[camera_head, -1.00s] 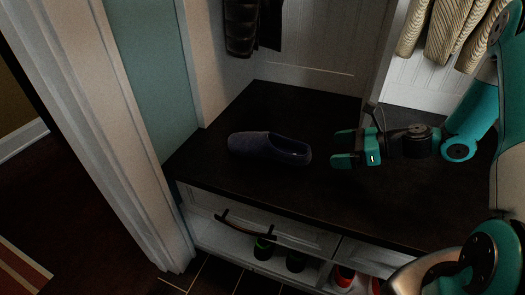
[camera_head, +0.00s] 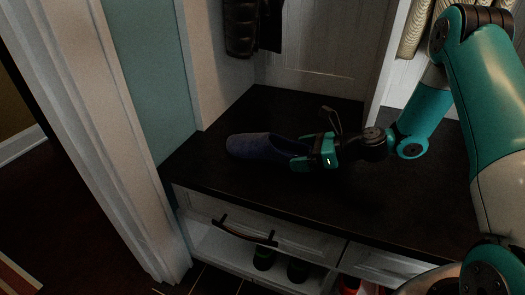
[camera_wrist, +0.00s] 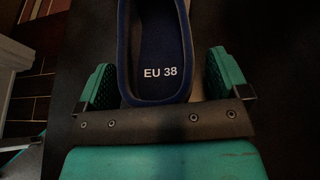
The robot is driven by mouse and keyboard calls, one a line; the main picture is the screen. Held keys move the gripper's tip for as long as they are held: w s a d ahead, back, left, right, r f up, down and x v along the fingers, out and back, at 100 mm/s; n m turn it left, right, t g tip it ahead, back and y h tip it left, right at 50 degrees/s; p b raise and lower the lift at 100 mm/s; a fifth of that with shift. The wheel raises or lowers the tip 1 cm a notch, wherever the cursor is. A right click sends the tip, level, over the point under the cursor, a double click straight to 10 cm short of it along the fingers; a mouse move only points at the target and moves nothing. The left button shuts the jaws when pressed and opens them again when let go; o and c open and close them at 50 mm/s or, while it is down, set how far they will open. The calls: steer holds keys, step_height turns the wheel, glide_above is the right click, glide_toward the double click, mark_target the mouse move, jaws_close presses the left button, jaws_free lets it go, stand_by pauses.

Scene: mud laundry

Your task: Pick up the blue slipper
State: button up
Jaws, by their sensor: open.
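The blue slipper (camera_head: 258,146) lies on the dark bench top (camera_head: 205,170), its closed toe to the left and its open heel end to the right. My gripper (camera_head: 305,153) is at the heel end. In the wrist view the slipper (camera_wrist: 154,90) shows its insole printed "EU 38". My open gripper (camera_wrist: 158,88) has one teal finger on each side of the heel, with a gap visible on both sides. The toe is outside the wrist view, and my fingers hide part of the heel in the head view.
A white drawer with a dark handle (camera_head: 244,231) is under the bench top, above a shelf with shoes (camera_head: 264,258). Dark clothing (camera_head: 242,27) hangs at the back. A white post (camera_head: 190,65) stands left. The bench in front of the slipper is clear.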

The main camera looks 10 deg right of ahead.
steer(key=c, duration=0.9)
